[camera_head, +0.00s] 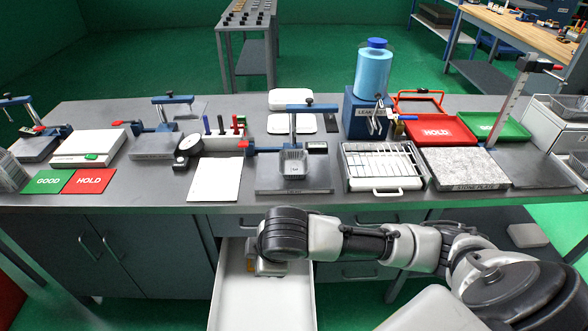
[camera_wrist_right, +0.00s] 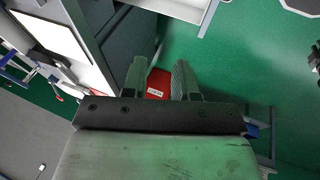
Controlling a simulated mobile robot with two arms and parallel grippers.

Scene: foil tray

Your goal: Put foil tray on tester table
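A small silvery tray-like thing (camera_head: 293,163), which looks like the foil tray, stands upright under the blue-and-silver press arm of the middle tester. Below it is that tester's flat grey table plate (camera_head: 275,187). My right arm reaches in from the right, and my right gripper (camera_head: 268,268) is over the open drawer in front of the bench, partly hidden by the wrist. My left gripper is not in view.
The open white drawer (camera_head: 262,300) juts out below the bench edge and looks empty where visible.

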